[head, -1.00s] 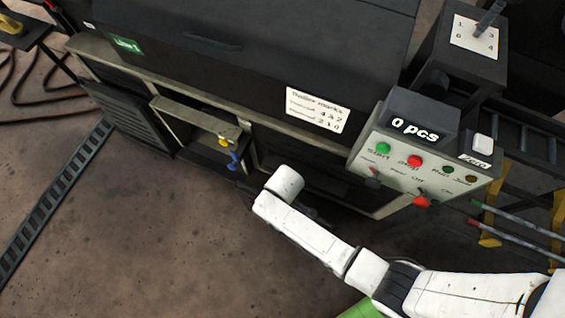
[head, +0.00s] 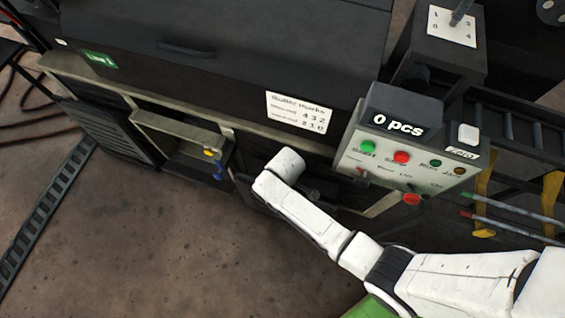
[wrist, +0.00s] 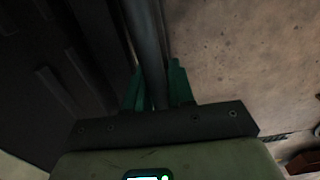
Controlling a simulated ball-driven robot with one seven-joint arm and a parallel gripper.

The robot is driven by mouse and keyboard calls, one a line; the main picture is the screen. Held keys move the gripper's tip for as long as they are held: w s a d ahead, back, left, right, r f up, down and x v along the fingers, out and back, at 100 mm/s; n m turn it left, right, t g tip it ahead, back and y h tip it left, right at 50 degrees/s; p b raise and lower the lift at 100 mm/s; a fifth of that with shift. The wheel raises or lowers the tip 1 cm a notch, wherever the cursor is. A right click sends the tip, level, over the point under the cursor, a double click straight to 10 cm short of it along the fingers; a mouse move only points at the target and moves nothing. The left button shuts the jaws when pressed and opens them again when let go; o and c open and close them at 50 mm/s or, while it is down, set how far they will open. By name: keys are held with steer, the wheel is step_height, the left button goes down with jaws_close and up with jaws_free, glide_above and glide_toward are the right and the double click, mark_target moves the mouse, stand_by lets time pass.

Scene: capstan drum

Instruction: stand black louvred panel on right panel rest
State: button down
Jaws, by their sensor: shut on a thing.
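My gripper (wrist: 157,86) has green fingers and is shut on a narrow dark grey edge (wrist: 148,38), which looks like the edge of the black louvred panel. In the head view my white arm hides the gripper and most of what it holds. A dark plate edge (head: 256,194) shows just left of the arm end, low in front of the machine. Another black louvred panel (head: 106,136) stands at the machine's left front, beside the open bay. I cannot make out the right panel rest.
The dark machine (head: 235,60) fills the back. Its open bay (head: 185,138) holds yellow and blue parts. The control box (head: 400,160) juts out right of my arm. Yellow brackets (head: 484,200) with rods stand farther right. Bare floor (head: 150,240) lies at front left.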

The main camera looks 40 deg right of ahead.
steer(key=shift+w+d+f+b, duration=1.1)
steer(key=shift+d+f+b, duration=0.15)
steer(key=shift+b, duration=0.3)
steer(key=shift+f+b, duration=0.3)
steer(key=shift+f, duration=0.2)
steer(key=c, duration=0.9)
jaws_free()
steer(key=shift+s, duration=0.1)
step_height(320, 180, up, 11)
steer(key=p, duration=0.3)
steer(key=shift+f, duration=0.15)
